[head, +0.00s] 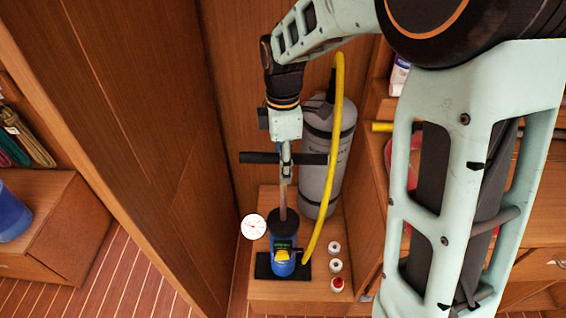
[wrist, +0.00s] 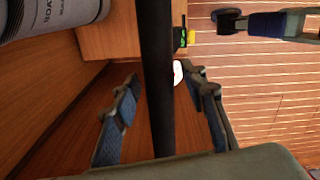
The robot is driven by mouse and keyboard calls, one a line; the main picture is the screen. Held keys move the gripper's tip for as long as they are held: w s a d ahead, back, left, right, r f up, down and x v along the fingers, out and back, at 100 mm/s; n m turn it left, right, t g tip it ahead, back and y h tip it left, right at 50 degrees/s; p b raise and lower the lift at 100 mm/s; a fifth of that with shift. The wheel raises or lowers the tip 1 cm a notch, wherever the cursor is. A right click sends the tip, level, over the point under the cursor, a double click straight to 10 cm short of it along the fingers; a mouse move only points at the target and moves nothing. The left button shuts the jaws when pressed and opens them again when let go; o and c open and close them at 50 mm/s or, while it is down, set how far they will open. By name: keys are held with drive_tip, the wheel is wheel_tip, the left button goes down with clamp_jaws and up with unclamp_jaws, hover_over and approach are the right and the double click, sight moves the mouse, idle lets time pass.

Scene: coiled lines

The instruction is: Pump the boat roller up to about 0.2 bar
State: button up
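The blue pump (head: 284,240) stands upright on its black foot plate on a low wooden bench. Its rod is drawn out, with the black crossbar handle (head: 314,159) well above the body. My gripper (head: 286,160) is at the middle of the handle. In the wrist view the handle (wrist: 157,60) passes between the open fingers of my gripper (wrist: 163,85), with gaps on both sides. The grey boat roller (head: 314,180) stands behind the pump; its lettered side shows in the wrist view (wrist: 50,15). A white gauge (head: 254,227) has a red needle; its reading is too small to tell.
A yellow hose (head: 334,150) arches beside the roller down to the pump. Several small capped containers (head: 335,266) stand on the bench (head: 320,292) right of the pump. A wooden panel (head: 150,130) stands at the left; shelves (head: 535,210) are at the right.

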sight(294, 154)
wheel_tip(294, 154, up, 12)
idle(0.5)
drive_tip(key=shift+c, duration=0.5)
drive_tip(key=shift+w+d+r+p, duration=0.15)
drive_tip(key=shift+w+d+p, duration=0.05)
drive_tip(key=shift+p, duration=0.15)
drive_tip(key=f, duration=0.3)
drive_tip(key=d+f+m+g, duration=0.1)
drive_tip(key=f, duration=0.3)
drive_tip(key=d+f+m+g+p, duration=0.1)
drive_tip(key=f, duration=0.2)
drive_tip(key=shift+s+f, duration=0.2)
drive_tip(key=shift+s, duration=0.05)
drive_tip(key=shift+c, duration=0.4)
clamp_jaws()
